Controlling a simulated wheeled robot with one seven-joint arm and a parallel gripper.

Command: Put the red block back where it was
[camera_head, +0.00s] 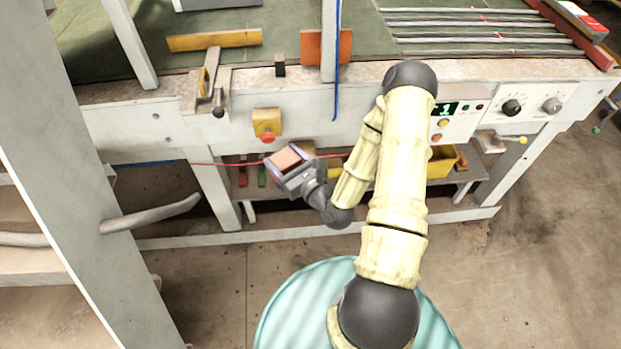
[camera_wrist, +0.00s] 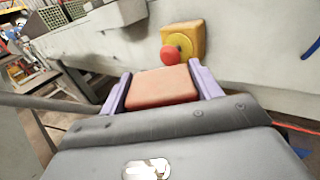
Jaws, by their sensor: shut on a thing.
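The red block, salmon-toned in this light, sits between the jaws of my gripper (camera_head: 286,161). Its flat face (camera_head: 289,158) shows in the head view. In the wrist view my gripper (camera_wrist: 162,84) has a purple finger on each side of the block (camera_wrist: 161,90), and it is shut on it. The gripper is in the air in front of the machine's front panel, just below a yellow box with a red button (camera_head: 266,126). In the wrist view the button (camera_wrist: 170,54) appears just past the block's far edge.
The green-topped bench (camera_head: 367,45) holds an orange-brown block (camera_head: 312,47), a small dark block (camera_head: 280,65) and a yellow bar (camera_head: 214,40). A low shelf (camera_head: 279,193) below carries a yellow bin (camera_head: 441,160). A grey post stands at left. A red line crosses near the gripper.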

